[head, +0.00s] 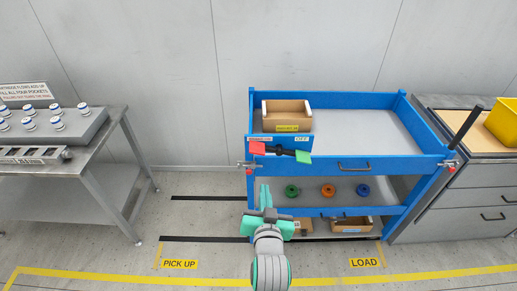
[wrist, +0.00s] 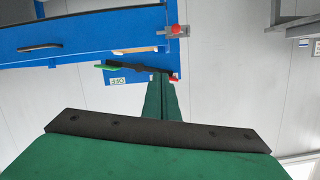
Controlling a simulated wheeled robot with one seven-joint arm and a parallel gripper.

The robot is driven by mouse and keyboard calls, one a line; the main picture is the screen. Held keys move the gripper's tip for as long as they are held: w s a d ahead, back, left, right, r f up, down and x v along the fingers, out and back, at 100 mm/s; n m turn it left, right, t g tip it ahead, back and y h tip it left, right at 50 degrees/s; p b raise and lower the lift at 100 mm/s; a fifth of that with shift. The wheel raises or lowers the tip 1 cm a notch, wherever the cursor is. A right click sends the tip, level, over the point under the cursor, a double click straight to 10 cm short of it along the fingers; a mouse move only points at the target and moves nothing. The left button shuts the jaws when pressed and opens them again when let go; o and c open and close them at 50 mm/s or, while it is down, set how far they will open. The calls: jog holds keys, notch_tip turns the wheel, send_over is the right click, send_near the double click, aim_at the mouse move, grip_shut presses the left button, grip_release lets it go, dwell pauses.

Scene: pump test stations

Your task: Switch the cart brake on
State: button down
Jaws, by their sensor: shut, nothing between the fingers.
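The blue cart (head: 345,99) stands against the wall. On its left front, a brake rocker (head: 280,151) has a black bar, a red pad (head: 257,148) at the left and a green pad (head: 303,156) at the right. The red end sits higher than the green end. A label reading OFF (head: 301,139) is above the green end; the left label is too small to read. My gripper (head: 265,188) is shut and empty, below the rocker in the head view. In the wrist view, its fingertips (wrist: 161,76) appear close to the red end; I cannot tell whether they touch.
A wooden box (head: 286,107) is on the cart's top. A metal table (head: 85,151) is at left, a drawer bench (head: 460,180) at right. The floor (head: 190,215) between table and cart is clear.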

jog(key=w+r, duration=0.5)
jog(key=r, duration=0.5)
jog(key=shift+w, duration=0.25)
